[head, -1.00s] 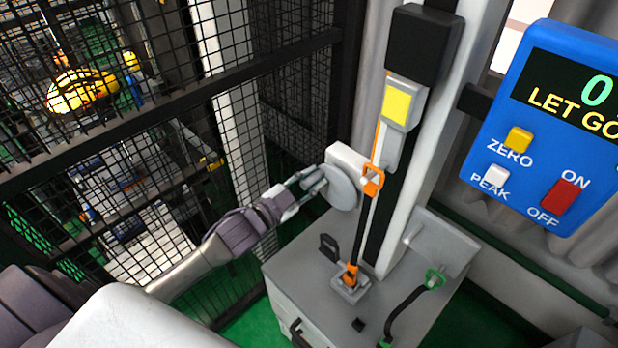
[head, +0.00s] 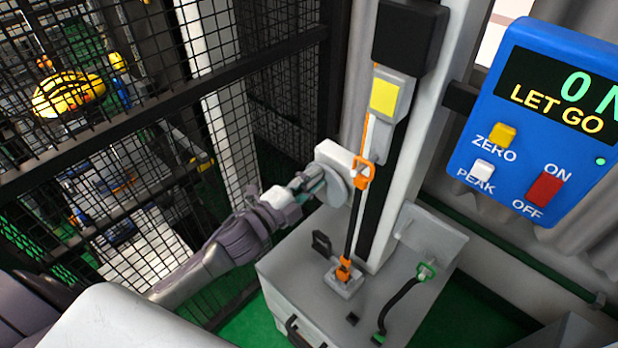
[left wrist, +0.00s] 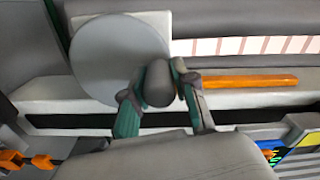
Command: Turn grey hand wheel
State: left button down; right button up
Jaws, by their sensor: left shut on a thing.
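The grey hand wheel (head: 336,191) is a flat disc on a white block (head: 337,155) at the left side of the tower's column. In the left wrist view the wheel (left wrist: 115,62) fills the upper left, with a dark rounded knob (left wrist: 158,86) near its lower right rim. My left gripper (head: 319,178) is at the wheel's left side. Its green-and-grey fingers, also in the left wrist view (left wrist: 160,90), are closed on either side of the knob. The fingers hide part of the wheel in the head view. My right gripper is out of view.
A black mesh fence (head: 170,110) stands close to my left arm. An orange hook (head: 362,172) and strap hang beside the wheel above a grey base box (head: 290,275). A blue display panel (head: 545,120) reading LET GO is at the right.

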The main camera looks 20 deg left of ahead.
pick_arm(q)
jog(key=shift+s+d+m, duration=0.1)
jog(key=shift+d+m, duration=0.15)
jog(key=shift+m, duration=0.05)
dwell(0.4)
jog(key=c, duration=0.9)
grip_release()
jog(key=shift+d, duration=0.1)
jog(key=shift+s+a, duration=0.2)
jog(key=v, duration=1.1)
jog(key=shift+s, duration=0.3)
